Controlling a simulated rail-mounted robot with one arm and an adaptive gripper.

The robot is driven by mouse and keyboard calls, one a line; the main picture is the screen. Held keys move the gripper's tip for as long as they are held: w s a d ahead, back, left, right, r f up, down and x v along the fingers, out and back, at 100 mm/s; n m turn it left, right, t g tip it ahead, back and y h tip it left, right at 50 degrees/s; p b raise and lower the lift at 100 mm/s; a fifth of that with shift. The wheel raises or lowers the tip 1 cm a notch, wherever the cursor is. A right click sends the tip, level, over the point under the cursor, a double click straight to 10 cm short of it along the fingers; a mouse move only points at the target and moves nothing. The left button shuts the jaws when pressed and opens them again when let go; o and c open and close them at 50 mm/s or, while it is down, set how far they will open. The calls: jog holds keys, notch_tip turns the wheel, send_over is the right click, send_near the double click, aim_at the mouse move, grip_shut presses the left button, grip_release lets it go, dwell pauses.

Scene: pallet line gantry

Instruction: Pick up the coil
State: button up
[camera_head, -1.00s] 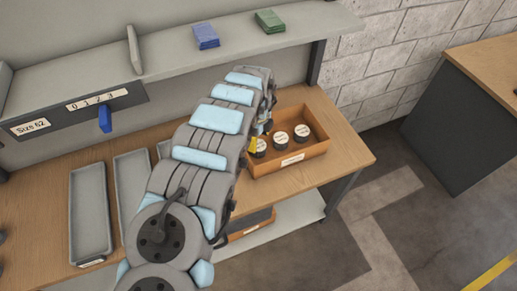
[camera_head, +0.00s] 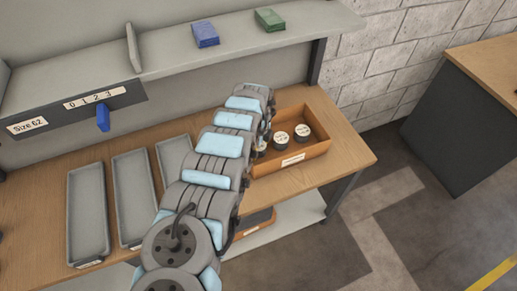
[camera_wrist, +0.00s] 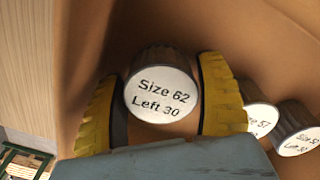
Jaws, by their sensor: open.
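In the wrist view, a dark ribbed coil (camera_wrist: 163,90) with a white top label reading "Size 62 Left 30" stands between the two yellow finger pads of my gripper (camera_wrist: 160,98). The jaws are open, one pad on either side of the coil. Whether a pad touches it is hard to tell. The coil is in an orange-brown box (camera_head: 291,162) at the right end of the bench. In the head view my arm hides most of the gripper, and this coil shows only partly beside it (camera_head: 261,147).
Two similar coils stand to the right in the same box (camera_head: 281,139) (camera_head: 302,131); their labels are partly cut off in the wrist view. Grey trays (camera_head: 88,215) lie left on the bench. A shelf (camera_head: 180,55) above holds a blue block (camera_head: 205,35) and a green block (camera_head: 269,20).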

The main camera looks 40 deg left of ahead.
jog(key=c, duration=0.9)
jog(key=shift+c, duration=0.2)
jog(key=shift+r+p, duration=0.8)
jog(key=shift+r, duration=4.2)
